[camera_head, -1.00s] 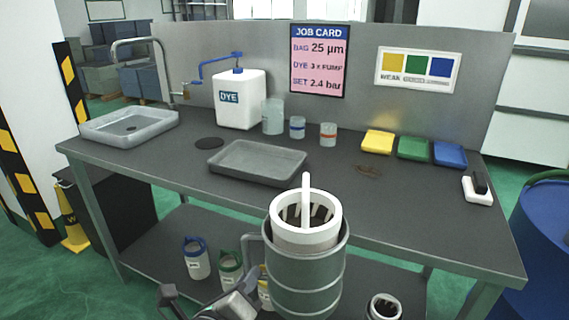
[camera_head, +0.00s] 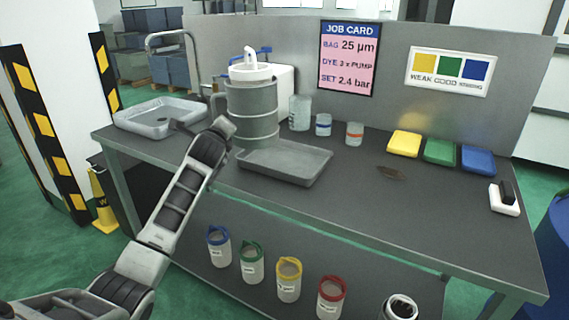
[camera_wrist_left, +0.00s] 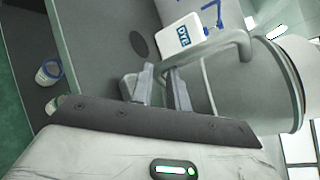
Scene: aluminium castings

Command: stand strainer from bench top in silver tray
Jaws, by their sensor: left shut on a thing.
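The strainer (camera_head: 252,115) is a tall grey metal cylinder with a white insert and white handle on top, and a side handle. My left gripper (camera_head: 222,126) is shut on the side handle (camera_wrist_left: 205,50), which shows in the left wrist view between the fingers (camera_wrist_left: 160,88). The strainer is upright at the back-left of the silver tray (camera_head: 300,172), overlapping its rear edge in the head view. I cannot tell whether its base touches the tray or hangs above. The tray is a shallow empty grey pan on the bench. My right gripper is not in view.
The white DYE jug (camera_wrist_left: 180,35) is behind the strainer, with several small beakers (camera_head: 323,125) to its right. Yellow, green and blue pads (camera_head: 440,152) lie at the right.

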